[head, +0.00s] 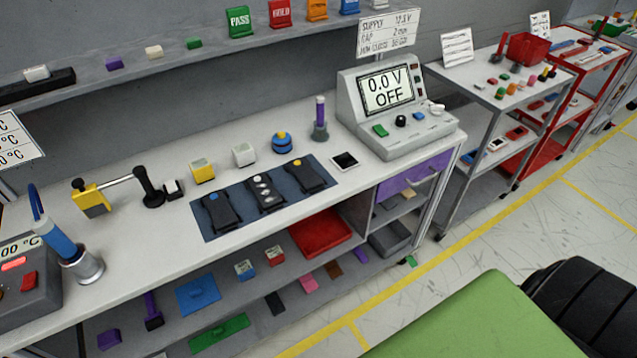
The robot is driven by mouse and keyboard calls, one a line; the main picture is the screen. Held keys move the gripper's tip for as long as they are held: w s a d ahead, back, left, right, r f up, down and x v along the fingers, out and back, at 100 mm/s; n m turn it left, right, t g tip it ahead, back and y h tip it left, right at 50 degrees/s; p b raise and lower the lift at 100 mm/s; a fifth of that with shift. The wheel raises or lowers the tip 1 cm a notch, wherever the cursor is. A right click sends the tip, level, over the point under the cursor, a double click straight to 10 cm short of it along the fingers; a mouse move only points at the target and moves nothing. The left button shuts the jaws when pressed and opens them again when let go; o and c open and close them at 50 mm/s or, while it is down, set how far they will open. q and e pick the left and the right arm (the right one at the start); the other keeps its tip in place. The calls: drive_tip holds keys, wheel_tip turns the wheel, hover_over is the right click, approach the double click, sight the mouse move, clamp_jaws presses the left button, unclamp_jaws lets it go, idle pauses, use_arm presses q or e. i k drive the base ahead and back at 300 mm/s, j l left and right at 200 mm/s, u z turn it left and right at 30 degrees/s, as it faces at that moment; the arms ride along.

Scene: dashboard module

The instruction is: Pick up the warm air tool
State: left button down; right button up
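A tool with a blue handle (57,240), which looks like the warm air tool, stands tilted in a metal holder (83,267) at the left end of the workbench. A blue cable rises from its top. Beside it is a grey control box (28,290) with a display reading "00 °C", a red light and a red switch; its left side is cut off by the picture edge. The tool's nozzle is hidden in the holder. Neither of my grippers is in view.
The bench (150,240) also carries a yellow-and-black arm stand (93,199), a dark mat (221,230) with several modules and a grey supply unit (400,120) reading "0.0 V OFF". Shelves above and below hold small parts.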

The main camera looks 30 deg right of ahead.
sight(45, 228)
drive_tip(key=z, duration=0.5)
drive_tip(key=u, duration=1.25)
